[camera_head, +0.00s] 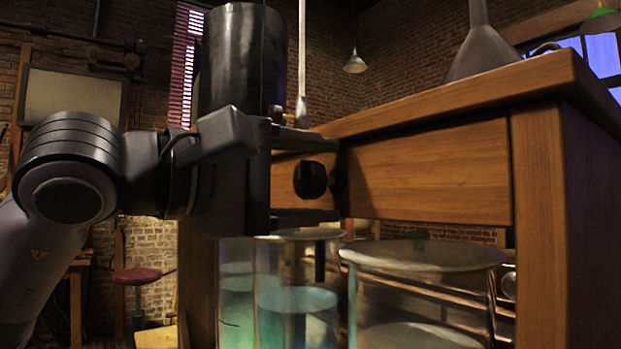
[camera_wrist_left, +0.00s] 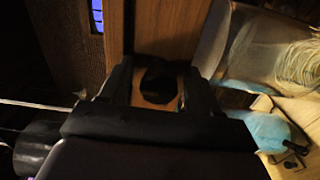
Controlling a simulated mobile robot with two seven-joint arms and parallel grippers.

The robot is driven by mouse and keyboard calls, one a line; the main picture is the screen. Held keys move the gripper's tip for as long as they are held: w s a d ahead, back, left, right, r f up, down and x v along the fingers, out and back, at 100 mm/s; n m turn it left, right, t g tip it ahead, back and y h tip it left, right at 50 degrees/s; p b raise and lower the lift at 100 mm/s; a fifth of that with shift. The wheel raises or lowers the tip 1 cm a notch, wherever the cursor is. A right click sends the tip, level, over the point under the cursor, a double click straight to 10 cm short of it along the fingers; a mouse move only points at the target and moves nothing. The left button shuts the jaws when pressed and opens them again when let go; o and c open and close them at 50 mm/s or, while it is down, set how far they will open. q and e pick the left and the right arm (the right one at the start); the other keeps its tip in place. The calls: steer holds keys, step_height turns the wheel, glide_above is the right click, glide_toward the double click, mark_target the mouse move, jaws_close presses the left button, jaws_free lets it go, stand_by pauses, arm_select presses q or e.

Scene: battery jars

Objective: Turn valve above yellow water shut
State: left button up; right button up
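A dark round knob (camera_head: 311,180) sits on the front of the wooden cabinet and also shows in the left wrist view (camera_wrist_left: 158,82). I cannot tell for sure that it is the valve for the yellow water. My left gripper (camera_head: 306,178) is at the cabinet front, with one finger above the knob and one below. In the left wrist view its fingers (camera_wrist_left: 157,90) stand apart on either side of the knob, with wood showing in the gaps. Glass jars below hold blue-green water (camera_head: 297,300); the right jar (camera_head: 421,290) looks dull and colourless. No clearly yellow water shows. My right gripper is not in view.
The wooden cabinet (camera_head: 440,175) fills the right side, its top overhanging. A grey funnel shape (camera_head: 482,50) stands on top. The jar rims lie just under the gripper. A red stool (camera_head: 137,276) stands at the lower left.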

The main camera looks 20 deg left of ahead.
arm_select(q)
steer(key=v, duration=0.7)
steer(key=shift+b, duration=0.35)
steer(key=shift+a, duration=0.1)
